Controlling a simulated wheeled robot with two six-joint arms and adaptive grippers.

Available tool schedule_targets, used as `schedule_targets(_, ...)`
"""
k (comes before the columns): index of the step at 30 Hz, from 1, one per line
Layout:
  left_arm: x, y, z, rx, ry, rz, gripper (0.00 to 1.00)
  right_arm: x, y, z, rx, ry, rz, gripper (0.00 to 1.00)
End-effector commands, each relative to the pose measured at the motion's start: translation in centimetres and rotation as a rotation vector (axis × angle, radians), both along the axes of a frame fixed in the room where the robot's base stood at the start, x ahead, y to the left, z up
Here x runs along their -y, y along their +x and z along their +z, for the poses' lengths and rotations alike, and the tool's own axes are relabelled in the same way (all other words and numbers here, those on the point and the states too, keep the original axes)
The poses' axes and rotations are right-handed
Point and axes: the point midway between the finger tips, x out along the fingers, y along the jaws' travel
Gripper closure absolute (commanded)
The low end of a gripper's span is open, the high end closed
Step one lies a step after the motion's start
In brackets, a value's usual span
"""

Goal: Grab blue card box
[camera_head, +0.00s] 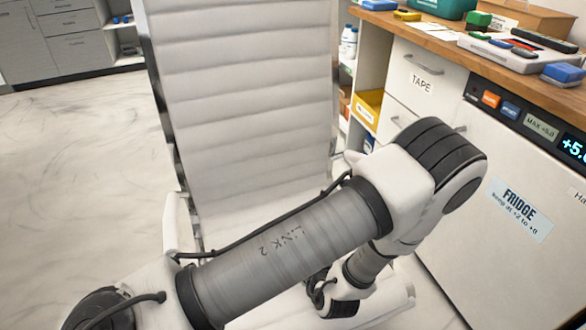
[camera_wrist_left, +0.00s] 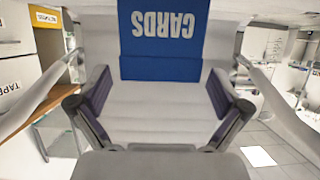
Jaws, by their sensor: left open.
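A blue card box (camera_wrist_left: 163,45) shows in the left wrist view at top centre, with white "CARDS" lettering upside down and its top edge cut off by the frame. It appears to rest against a pale surface of the white chair. My left gripper (camera_wrist_left: 158,88) is open, with its two dark-padded fingers apart on either side of the box's near end. A small gap shows between each finger and the box. In the head view my left arm crosses in front of the chair, and the card box and the fingertips are hidden there. My right gripper is not in view.
The white padded chair (camera_head: 245,95) fills the middle of the head view. A wooden counter (camera_head: 425,35) with boxes and small items stands at right, above drawers and a fridge (camera_head: 510,190). Clear marble floor (camera_head: 80,170) lies left of the chair.

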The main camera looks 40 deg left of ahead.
Motion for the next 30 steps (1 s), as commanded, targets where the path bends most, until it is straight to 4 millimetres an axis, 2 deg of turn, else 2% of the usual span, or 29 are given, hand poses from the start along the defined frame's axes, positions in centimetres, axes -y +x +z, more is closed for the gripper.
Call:
schedule_targets(1, -1.0, 0.3, -0.8, 0.0, -0.004, 0.012, 0.0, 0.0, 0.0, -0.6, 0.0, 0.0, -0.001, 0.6)
schedule_targets(4, -2.0, 0.9, -1.0, -0.001, -0.004, 0.008, 0.0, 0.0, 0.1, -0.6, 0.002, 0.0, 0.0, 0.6)
schedule_targets(12, -2.4, 1.1, -1.0, -0.001, 0.0, 0.003, 0.0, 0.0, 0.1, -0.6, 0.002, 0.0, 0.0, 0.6)
schedule_targets(14, -2.4, 1.1, -1.0, -0.001, 0.0, 0.003, 0.18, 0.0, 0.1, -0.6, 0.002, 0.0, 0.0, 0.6)
schedule_targets(15, -2.4, 1.1, -1.0, -0.002, -0.001, 0.003, 0.32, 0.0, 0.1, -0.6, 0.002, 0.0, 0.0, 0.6)
schedule_targets(18, -2.4, 1.1, -1.0, -0.002, -0.001, 0.003, 0.66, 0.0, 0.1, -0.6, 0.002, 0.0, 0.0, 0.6)
schedule_targets(26, -2.4, 1.1, -1.0, -0.001, -0.002, 0.003, 0.66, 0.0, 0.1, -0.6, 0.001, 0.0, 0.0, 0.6)
schedule_targets(30, -2.4, 1.1, 0.3, -0.001, -0.002, 0.002, 0.66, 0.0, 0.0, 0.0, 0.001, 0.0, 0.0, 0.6)
